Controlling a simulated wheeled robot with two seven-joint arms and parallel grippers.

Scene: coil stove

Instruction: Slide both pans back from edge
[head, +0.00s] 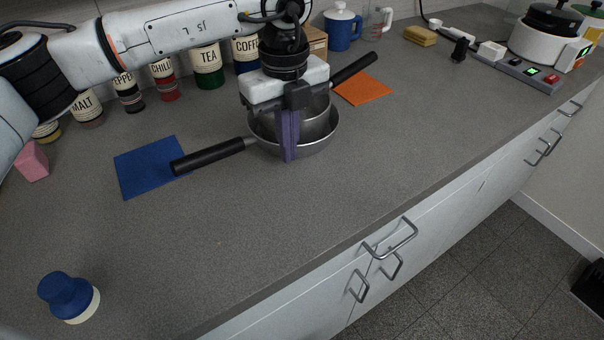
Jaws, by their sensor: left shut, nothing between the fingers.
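A steel pan (318,147) sits on the grey counter with its black handle pointing left, its tip over a blue square. A second steel pan (320,112) shows at the same spot, with its black handle pointing up and right. The two overlap in view; I cannot tell whether one is stacked in the other. My left gripper (288,159) points down in front of the pans, its purple fingers shut and empty. It hides part of both pans, and I cannot tell whether it touches them. My right gripper is not in view.
A blue square (148,168) and an orange square (364,88) lie flat on the counter. Labelled jars, such as the tea jar (207,69), line the back. A blue-capped bottle (68,297) stands at the front left. The counter's front edge runs diagonally, with bare surface before the pans.

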